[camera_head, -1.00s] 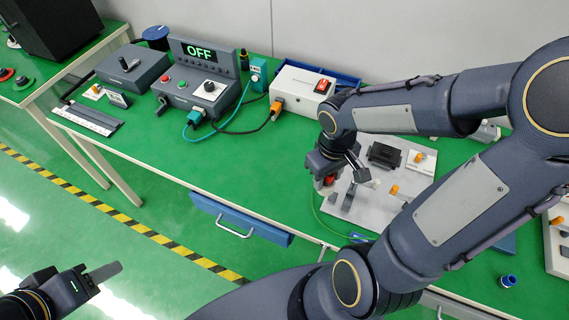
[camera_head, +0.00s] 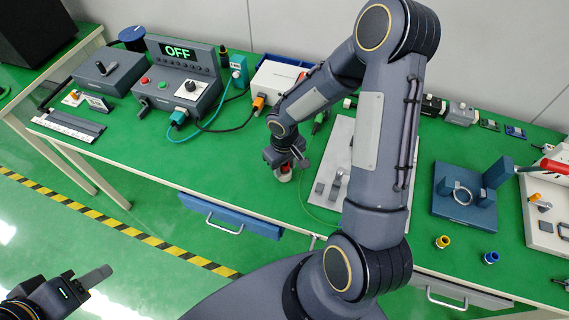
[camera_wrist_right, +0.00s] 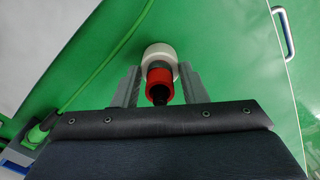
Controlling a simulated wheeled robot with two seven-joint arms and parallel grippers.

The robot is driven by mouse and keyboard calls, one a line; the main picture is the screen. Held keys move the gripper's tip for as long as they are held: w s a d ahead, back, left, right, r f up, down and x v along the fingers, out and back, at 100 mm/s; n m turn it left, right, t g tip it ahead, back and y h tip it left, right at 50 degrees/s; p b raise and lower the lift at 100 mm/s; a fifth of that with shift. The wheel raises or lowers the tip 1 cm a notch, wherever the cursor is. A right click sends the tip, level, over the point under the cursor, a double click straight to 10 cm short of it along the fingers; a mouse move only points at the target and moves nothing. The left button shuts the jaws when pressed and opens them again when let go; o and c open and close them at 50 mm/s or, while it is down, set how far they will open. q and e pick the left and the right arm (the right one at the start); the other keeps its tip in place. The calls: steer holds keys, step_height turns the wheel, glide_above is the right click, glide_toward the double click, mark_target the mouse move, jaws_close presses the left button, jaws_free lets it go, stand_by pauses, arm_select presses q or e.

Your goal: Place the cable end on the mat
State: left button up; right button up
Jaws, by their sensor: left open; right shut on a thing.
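My right gripper (camera_head: 285,166) is low over the green tabletop, left of the light grey board (camera_head: 341,133). It is shut on a red-and-white round piece (camera_wrist_right: 160,74), which sits between the fingers in the right wrist view; whether it touches the tabletop is unclear. A green cable (camera_wrist_right: 101,62) runs to a green plug (camera_wrist_right: 38,135) at the left of that view. The plug also shows in the head view (camera_head: 319,121), by the board's upper left. My left gripper (camera_head: 88,285) is open and empty at lower left. I cannot pick out a mat apart from the green table covering (camera_head: 235,165).
A grey control box (camera_head: 178,88) reading OFF and a white box (camera_head: 280,75) stand along the back. A blue fixture (camera_head: 463,208) is at right, with yellow (camera_head: 442,242) and blue (camera_head: 491,258) rings near the front edge. Free green surface lies left of my right gripper.

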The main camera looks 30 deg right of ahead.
steer(key=shift+f, duration=0.1)
steer(key=shift+f+b, duration=0.15)
steer(key=shift+b, duration=0.15)
steer(key=o, duration=0.9)
step_height(320, 180, up, 12)
steer(key=shift+r, duration=0.2)
steer(key=s+a+r+m+t+y, duration=0.1)
steer(key=s+r+t, duration=0.1)
steer(key=s, duration=0.3)
steer(key=s+a+r+m+t+y, duration=0.1)
steer(key=s+r, duration=0.4)
steer(key=s, duration=0.1)
steer(key=s+a+r+m+t+y, duration=0.1)
steer(key=s+a+r+t, duration=0.1)
steer(key=s+r, duration=0.2)
steer(key=shift+s+a+t+y, duration=0.1)
steer(key=shift+s+t+y, duration=0.25)
steer(key=shift+s, duration=0.65)
